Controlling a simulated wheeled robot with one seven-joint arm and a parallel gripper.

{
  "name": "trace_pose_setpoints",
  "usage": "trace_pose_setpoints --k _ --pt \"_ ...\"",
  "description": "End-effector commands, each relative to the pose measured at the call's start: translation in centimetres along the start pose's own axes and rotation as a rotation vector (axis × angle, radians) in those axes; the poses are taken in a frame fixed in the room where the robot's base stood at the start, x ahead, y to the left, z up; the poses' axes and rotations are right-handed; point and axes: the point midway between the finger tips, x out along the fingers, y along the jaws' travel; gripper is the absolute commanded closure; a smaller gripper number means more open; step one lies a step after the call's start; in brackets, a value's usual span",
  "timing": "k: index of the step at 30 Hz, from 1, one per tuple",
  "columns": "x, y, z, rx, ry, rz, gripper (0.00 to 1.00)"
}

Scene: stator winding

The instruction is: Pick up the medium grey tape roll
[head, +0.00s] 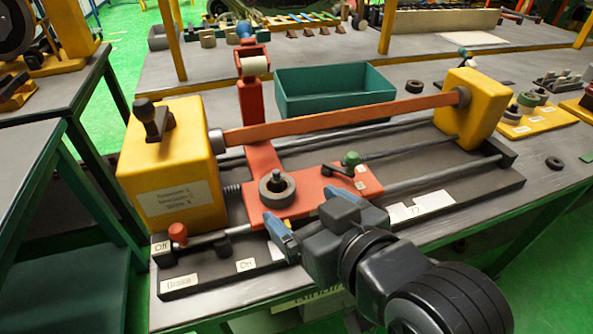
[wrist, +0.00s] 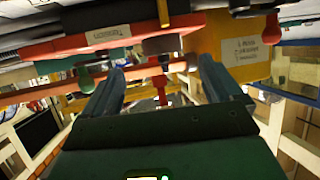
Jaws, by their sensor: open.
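In the wrist view, which looks upside down, a grey round part that seems to be the roll (wrist: 161,44) shows beyond and between the open fingers (wrist: 160,72). Nothing is held.
Yellow housings (head: 170,165) stand at both ends of the machine, joined by an orange bar (head: 345,117). A green-knobbed lever (head: 351,160) stands right of the roll. A teal bin (head: 335,92) is behind. Other dark rolls (head: 528,98) sit on a yellow board at right.

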Motion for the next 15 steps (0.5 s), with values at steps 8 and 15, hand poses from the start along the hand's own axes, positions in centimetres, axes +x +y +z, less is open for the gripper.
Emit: trace_pose_setpoints --k 8,15 --pt "2.5 -0.2 -0.2 -0.003 -0.002 -0.005 0.08" --pt "5.4 -0.5 -0.7 -0.004 -0.002 -0.004 0.08"
